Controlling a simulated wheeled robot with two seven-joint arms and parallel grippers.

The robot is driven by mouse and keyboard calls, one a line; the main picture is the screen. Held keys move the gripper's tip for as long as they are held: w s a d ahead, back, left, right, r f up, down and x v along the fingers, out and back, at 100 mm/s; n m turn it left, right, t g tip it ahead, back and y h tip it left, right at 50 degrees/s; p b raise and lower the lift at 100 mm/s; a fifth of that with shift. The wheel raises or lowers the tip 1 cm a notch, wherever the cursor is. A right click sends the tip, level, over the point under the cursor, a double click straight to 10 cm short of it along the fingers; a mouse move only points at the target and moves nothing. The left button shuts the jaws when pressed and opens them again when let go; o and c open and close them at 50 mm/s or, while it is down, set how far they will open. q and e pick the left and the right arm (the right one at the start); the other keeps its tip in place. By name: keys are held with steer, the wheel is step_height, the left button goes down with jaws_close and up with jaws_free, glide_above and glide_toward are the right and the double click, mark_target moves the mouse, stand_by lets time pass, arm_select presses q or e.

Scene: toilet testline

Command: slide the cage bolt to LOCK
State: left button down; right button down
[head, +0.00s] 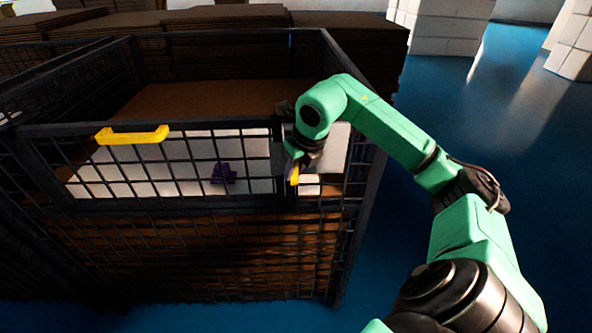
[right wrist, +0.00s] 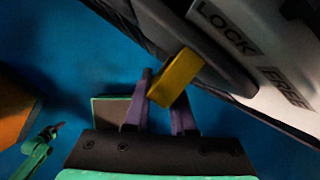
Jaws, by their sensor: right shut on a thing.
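The cage bolt's yellow knob (right wrist: 178,76) sits between the fingertips of my right gripper (right wrist: 160,100) in the right wrist view. My right gripper is shut on it. The knob lies closer to the LOCK label (right wrist: 228,27) than to the FREE label (right wrist: 287,88). In the head view my right gripper (head: 300,165) is at the right end of the cage's front gate, and a bit of the yellow knob (head: 294,175) shows below it. The bolt's bar is mostly hidden by the gripper.
The dark mesh cage (head: 200,208) has a yellow handle (head: 132,135) on its front gate. A small purple object (head: 223,174) shows behind the mesh. Stacked brown boards (head: 230,20) stand behind. Blue floor (head: 480,110) is clear to the right.

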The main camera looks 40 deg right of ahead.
steer(key=shift+a, duration=0.2)
steer(key=shift+d+f, duration=0.1)
steer(key=shift+d, duration=0.1)
steer(key=c, duration=1.1)
jaws_free()
steer(key=shift+a, duration=0.1)
steer(key=o, duration=0.3)
steer(key=shift+a, duration=0.15)
steer(key=shift+o, duration=0.2)
steer(key=shift+w+a, duration=0.1)
steer(key=shift+w, duration=0.05)
arm_select(q)
steer(key=shift+s+d, duration=0.35)
steer(key=shift+d, duration=0.1)
arm_select(e)
steer(key=shift+d, duration=0.25)
